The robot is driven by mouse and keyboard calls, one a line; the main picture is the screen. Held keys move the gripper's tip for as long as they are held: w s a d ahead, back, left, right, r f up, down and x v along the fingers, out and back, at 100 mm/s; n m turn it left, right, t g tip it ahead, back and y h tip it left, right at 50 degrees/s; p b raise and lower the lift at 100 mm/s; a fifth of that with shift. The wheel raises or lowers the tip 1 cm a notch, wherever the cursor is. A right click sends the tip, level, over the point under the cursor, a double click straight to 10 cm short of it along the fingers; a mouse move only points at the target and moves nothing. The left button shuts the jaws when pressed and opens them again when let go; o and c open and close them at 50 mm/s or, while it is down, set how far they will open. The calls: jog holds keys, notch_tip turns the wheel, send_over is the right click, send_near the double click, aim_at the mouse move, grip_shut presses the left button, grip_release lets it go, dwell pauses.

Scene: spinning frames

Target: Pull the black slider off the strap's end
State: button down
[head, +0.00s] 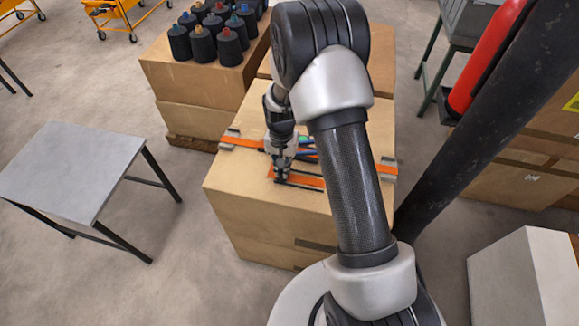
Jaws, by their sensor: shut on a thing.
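The orange strap (241,142) runs across the top of a cardboard box, with grey buckle parts near both edges. An orange length (309,180) lies nearer the front, and its left end is under my gripper. My gripper (281,177) points down at that end, low over the box top, and is shut on the black slider. The slider is dark and small between the dark fingertips, so its outline and how far it sits on the strap cannot be told.
Small green and blue tools (306,146) lie on the box behind my gripper. Dark spools (202,42) stand on a box at the back left. A grey table (75,170) stands left. A black post (480,110) with a red cylinder (485,60) rises right.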

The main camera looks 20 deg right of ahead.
jog(key=shift+w+a+r, duration=0.1)
jog(key=shift+w, duration=0.05)
jog(key=c, duration=1.7)
grip_release()
jog(key=shift+a, duration=0.1)
notch_tip(320, 180, up, 12)
jog(key=shift+f, duration=0.1)
